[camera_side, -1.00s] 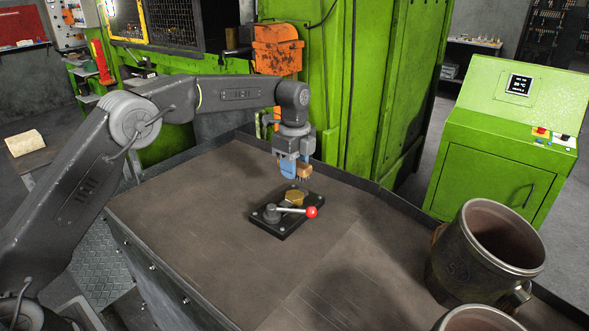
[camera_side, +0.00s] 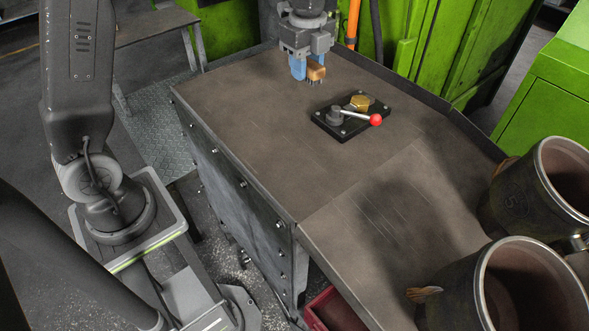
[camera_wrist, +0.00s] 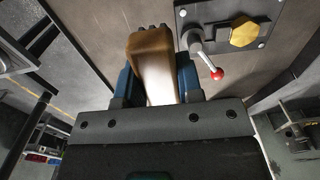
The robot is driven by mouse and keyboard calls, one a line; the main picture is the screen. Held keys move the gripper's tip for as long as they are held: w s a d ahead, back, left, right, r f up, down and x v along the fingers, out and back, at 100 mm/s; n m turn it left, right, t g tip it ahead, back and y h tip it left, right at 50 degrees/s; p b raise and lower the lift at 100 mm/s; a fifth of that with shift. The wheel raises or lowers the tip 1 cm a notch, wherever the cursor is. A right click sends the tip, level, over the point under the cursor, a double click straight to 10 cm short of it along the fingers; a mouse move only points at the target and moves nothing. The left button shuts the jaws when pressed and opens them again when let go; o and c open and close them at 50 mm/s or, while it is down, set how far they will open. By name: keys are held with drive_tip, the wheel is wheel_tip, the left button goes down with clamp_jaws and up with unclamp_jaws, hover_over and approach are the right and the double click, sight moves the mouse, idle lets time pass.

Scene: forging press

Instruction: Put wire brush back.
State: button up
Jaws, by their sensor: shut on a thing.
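The wire brush has a wooden block handle and short dark bristles. My gripper (camera_side: 306,70) is shut on the wire brush (camera_side: 317,71), with the bristles pointing down towards the table. In the wrist view the brush handle (camera_wrist: 152,62) lies between the two blue fingers of my gripper (camera_wrist: 158,85). The brush is over the far part of the brown tabletop (camera_side: 245,105); I cannot tell how large the gap under the bristles is.
A dark clamp plate (camera_side: 335,128) with a brass hex piece (camera_side: 361,103) and a red-knobbed lever (camera_side: 376,120) is on the table, right of the brush. Two large pots (camera_side: 545,190) (camera_side: 510,290) stand at the right. The table's left part is clear.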

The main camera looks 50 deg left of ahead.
drive_tip(key=s+a+f, duration=0.2)
drive_tip(key=s, duration=1.1)
hover_over(294, 173)
wheel_tip(294, 173, down, 7)
drive_tip(key=shift+s, duration=0.1)
drive_tip(key=shift+f, duration=2.05)
drive_tip(key=shift+f, duration=0.15)
drive_tip(key=o, duration=0.8)
